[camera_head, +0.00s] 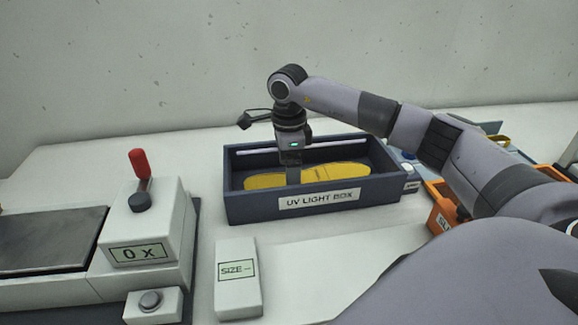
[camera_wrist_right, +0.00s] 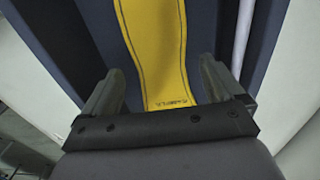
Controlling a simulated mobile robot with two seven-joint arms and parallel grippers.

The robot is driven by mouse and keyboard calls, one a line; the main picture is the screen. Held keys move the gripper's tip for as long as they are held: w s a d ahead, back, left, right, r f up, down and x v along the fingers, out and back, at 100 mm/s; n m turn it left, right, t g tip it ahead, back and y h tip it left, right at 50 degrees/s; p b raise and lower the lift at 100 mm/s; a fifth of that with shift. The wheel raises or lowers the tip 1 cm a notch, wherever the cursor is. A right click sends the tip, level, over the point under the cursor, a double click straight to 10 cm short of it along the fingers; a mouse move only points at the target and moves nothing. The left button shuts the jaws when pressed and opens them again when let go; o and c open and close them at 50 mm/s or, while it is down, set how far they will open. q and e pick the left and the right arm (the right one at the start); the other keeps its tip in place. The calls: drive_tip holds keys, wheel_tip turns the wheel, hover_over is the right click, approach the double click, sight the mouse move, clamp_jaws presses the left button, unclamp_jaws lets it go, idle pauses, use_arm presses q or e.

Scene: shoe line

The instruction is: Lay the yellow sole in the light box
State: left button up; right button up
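The yellow sole (camera_head: 265,181) lies lengthwise inside the dark UV light box (camera_head: 240,208), whose front wall hides its lower edge. In the right wrist view the sole (camera_wrist_right: 158,50) runs away between my fingers, with dark line markings and small print at its near end. My right gripper (camera_head: 293,176) reaches down into the box over the middle of the sole and covers a strip of it. In the wrist view its two fingers (camera_wrist_right: 161,68) stand apart, with a gap on each side of the sole. My left gripper is not in view.
A white press-like machine (camera_head: 150,222) with a red-knobbed lever stands at left. A white SIZE block (camera_head: 237,283) stands in front of the box. Orange bins (camera_head: 441,217) are at right, partly behind my arm.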

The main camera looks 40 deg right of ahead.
wheel_tip(320, 180, up, 7)
drive_tip(key=shift+r, duration=0.15)
idle(0.5)
idle(0.4)
